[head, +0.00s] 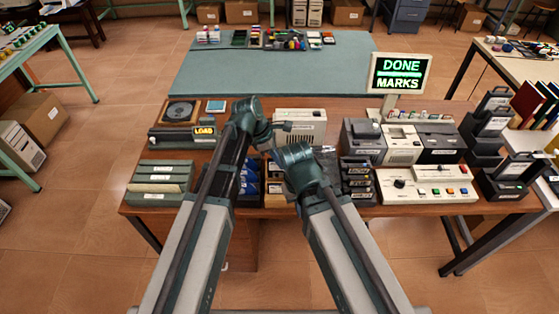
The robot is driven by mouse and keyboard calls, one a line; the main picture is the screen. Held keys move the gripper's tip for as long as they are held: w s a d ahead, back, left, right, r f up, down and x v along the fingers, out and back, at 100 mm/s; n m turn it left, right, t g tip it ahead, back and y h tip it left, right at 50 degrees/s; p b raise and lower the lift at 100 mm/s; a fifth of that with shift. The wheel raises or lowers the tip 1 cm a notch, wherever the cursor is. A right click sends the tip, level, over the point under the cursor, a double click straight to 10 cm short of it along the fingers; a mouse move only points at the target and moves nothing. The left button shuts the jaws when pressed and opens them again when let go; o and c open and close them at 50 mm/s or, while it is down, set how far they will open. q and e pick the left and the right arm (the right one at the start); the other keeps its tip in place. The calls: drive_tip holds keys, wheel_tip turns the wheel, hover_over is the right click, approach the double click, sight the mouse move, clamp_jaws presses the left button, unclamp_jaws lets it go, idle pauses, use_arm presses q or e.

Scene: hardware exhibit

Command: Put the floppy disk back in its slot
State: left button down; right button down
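A small flat blue square (215,106), possibly a floppy disk, lies at the back left of the wooden table. I cannot tell for certain which thing is the task's disk. A beige box (300,122) with vents stands at the back centre; a slot cannot be made out on it. My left gripper (279,126) points right, in front of this box. My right gripper (325,149) points right, just below the box in the picture. Both are too small to show whether they are open, shut or holding anything. My arms hide part of the table's middle.
Green drawers (160,178) and a LOAD box (204,131) stand at left. Dark stacked boxes (357,170), beige machines (402,145) and a button panel (427,185) crowd the right. A DONE MARKS sign (400,73) rises behind. Blue items (250,172) sit between my arms.

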use_arm(q)
drive_tip(key=shift+f, duration=0.2)
idle(0.5)
drive_tip(key=shift+f+b, duration=2.55)
drive_tip(key=shift+b, duration=0.1)
drive_tip(key=c, duration=1)
unclamp_jaws()
drive_tip(key=shift+r, duration=0.15)
wheel_tip(320, 180, up, 8)
drive_tip(key=p, duration=0.8)
